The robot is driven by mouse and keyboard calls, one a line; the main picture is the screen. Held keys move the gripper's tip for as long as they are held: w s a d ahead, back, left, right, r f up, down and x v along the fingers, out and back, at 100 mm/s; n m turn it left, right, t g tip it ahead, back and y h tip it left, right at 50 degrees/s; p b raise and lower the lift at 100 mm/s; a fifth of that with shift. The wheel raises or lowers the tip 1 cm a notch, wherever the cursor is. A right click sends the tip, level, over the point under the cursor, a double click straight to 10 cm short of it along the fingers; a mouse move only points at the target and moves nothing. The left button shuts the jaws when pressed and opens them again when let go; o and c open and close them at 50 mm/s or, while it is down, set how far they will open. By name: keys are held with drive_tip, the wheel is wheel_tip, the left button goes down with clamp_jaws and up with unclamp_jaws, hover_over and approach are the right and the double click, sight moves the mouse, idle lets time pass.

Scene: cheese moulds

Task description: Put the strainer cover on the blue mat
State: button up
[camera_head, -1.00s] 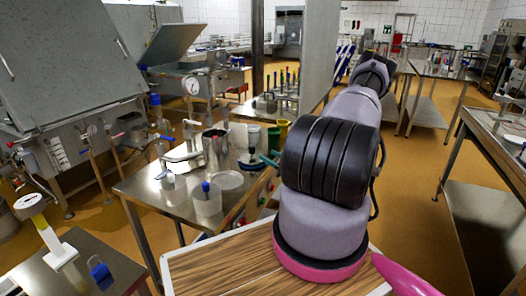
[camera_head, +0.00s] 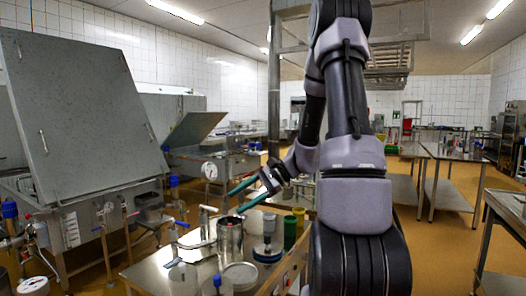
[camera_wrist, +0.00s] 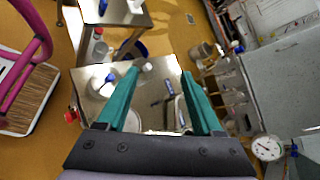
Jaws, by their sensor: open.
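My gripper (camera_head: 233,203) has teal fingers and is open and empty. It is in the air above the steel work table, over a tall steel pot (camera_head: 230,242). In the wrist view my gripper (camera_wrist: 160,72) points down at the table, its fingers wide apart. A pale flat round piece (camera_head: 240,275) lies on the table in front of the pot; I cannot tell whether it is the strainer cover. A small blue round base (camera_head: 268,252) under a grey-white piece stands to its right. I cannot make out a blue mat for certain.
A green container (camera_head: 290,232) stands right of the pot. A clear beaker with a blue-topped item (camera_head: 217,284) is at the front of the table (camera_head: 150,274). A large steel vat (camera_head: 75,110) is on the left. Another steel table (camera_head: 452,153) stands at the right.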

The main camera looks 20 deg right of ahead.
drive_tip(key=s+r+n+t+h, duration=0.4)
drive_tip(key=s+r+n+h, duration=0.5)
drive_tip(key=s+r, duration=0.8)
drive_tip(key=shift+s+a, duration=0.15)
drive_tip(key=shift+a, duration=0.05)
